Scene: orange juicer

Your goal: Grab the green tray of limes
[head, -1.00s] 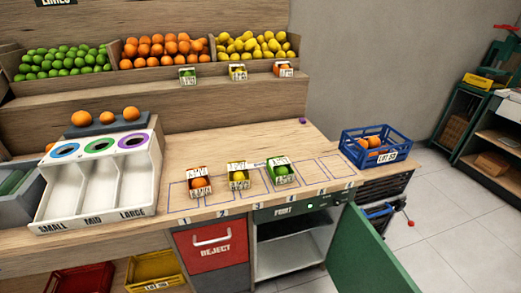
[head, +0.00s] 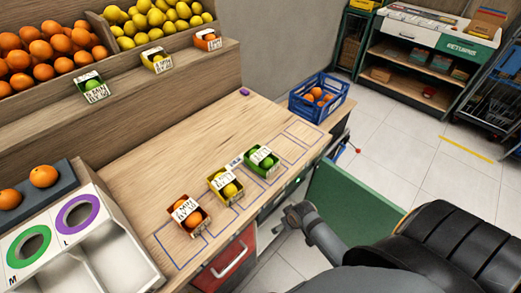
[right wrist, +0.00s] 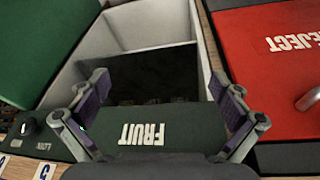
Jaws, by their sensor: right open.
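The small green tray of limes (head: 262,158) stands on the wooden counter, last in a row of three trays, with a white label across it. A similar green tray (head: 91,87) sits on the step of the fruit shelf at left. My right gripper (right wrist: 157,82) is open and empty in the right wrist view, in front of the green FRUIT panel (right wrist: 150,132) and an open compartment. Neither lime tray shows in that view. In the head view my right arm comes in from the lower right, and its fingers cannot be made out. My left gripper is not in view.
A yellow tray (head: 226,185) and an orange tray (head: 188,215) stand nearer in the same row. A blue crate (head: 319,98) of oranges is at the counter's far end. An open green door (head: 350,205) and red REJECT front (right wrist: 275,50) are below the counter.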

